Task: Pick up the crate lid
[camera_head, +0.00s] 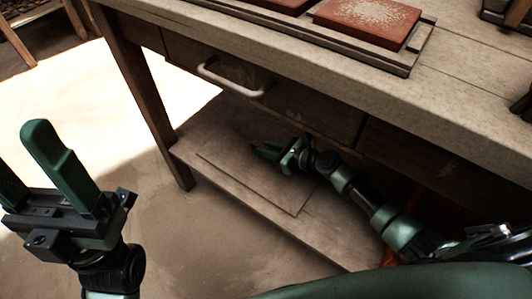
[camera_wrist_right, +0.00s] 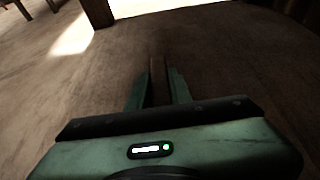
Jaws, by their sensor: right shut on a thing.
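The crate lid (camera_head: 262,188) is a flat, thin wooden board lying on the low shelf under the workbench. My right gripper (camera_head: 268,151) is low over the lid's far part, under the bench. In the right wrist view its fingers (camera_wrist_right: 158,88) are close together on a narrow brown strip (camera_wrist_right: 157,72), which looks like a raised wooden grip on the lid. The join of strip and board is too dark to see. My left gripper (camera_head: 22,150) is at the left of the head view, fingers spread and empty, away from the lid.
The workbench top (camera_head: 470,100) overhangs the low shelf (camera_head: 325,235). A drawer with a pale handle (camera_head: 232,82) is above the lid. Reddish tiles (camera_head: 375,20) lie in a tray on top. A bench leg (camera_head: 150,105) stands left. The floor (camera_head: 225,250) in front is clear.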

